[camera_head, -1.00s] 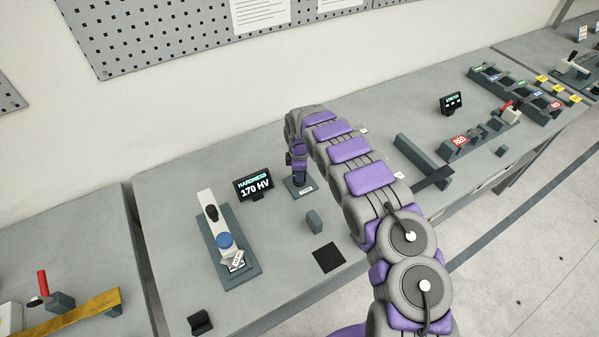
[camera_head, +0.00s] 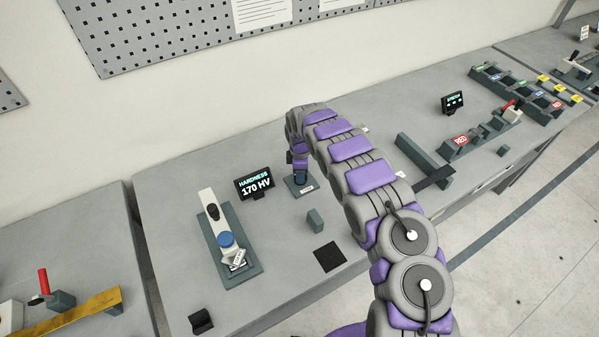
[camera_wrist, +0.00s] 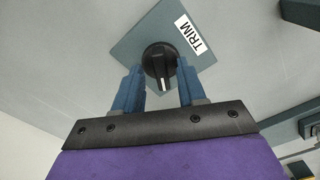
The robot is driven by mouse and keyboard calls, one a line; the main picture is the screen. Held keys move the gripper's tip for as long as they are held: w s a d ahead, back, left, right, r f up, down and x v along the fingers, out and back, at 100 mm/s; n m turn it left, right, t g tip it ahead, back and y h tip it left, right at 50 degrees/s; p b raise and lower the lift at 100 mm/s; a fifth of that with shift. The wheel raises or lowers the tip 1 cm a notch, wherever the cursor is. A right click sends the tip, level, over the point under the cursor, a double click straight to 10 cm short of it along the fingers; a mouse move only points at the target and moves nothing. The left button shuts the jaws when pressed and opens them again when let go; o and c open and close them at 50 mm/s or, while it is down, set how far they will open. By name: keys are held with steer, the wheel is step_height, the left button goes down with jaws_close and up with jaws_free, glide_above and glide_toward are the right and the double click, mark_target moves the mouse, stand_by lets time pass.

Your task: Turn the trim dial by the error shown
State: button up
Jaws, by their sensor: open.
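The trim dial (camera_wrist: 160,62) is a black round knob with a white pointer line, on a grey-green square plate (camera_wrist: 128,48) with a white TRIM label (camera_wrist: 191,33). In the wrist view my gripper (camera_wrist: 158,82) is open, with one blue finger on each side of the dial. I cannot tell whether the fingers touch it. In the head view my gripper (camera_head: 299,176) points down over the plate (camera_head: 291,191), and the dial itself is hidden. The hardness display (camera_head: 254,185) reads 170 HV.
Left of the display stands a hardness tester (camera_head: 222,235) with a blue knob. A small grey block (camera_head: 315,219) and a black square pad (camera_head: 329,257) lie in front of the dial. A long dark bar (camera_head: 418,158) lies to the right, beyond my arm.

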step_height(320, 180, up, 17)
steer(key=p, duration=0.1)
stand_by(0.3)
steer(key=shift+r, duration=0.1)
stand_by(0.4)
